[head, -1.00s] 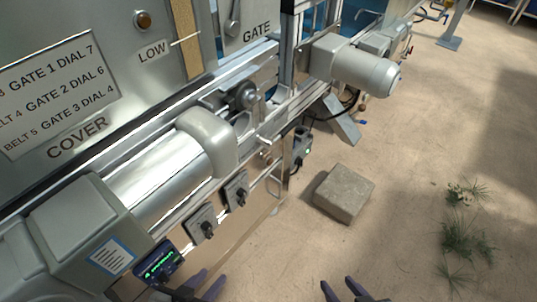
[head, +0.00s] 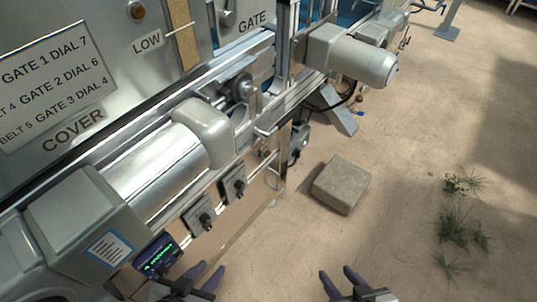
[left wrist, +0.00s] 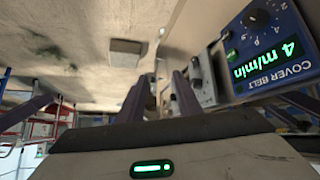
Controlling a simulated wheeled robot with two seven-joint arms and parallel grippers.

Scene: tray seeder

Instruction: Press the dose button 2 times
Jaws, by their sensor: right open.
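I cannot make out a button labelled dose. A blue control box (head: 158,255) with a green display sits low on the machine's near end. In the left wrist view this box (left wrist: 273,50) reads COVER BELT and 4 m/min, with a numbered black dial (left wrist: 257,19) on it. My left gripper (head: 208,274) is just right of the box in the head view, fingers apart and nothing between them. The same gripper (left wrist: 160,88) shows open in the left wrist view. My right gripper (head: 340,280) is open and empty over the floor at the bottom.
Two switch boxes with black knobs (head: 202,214) (head: 234,184) line the machine's side. A round amber part (head: 136,10) sits above the LOW label. A grey motor (head: 350,58) juts out farther along.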

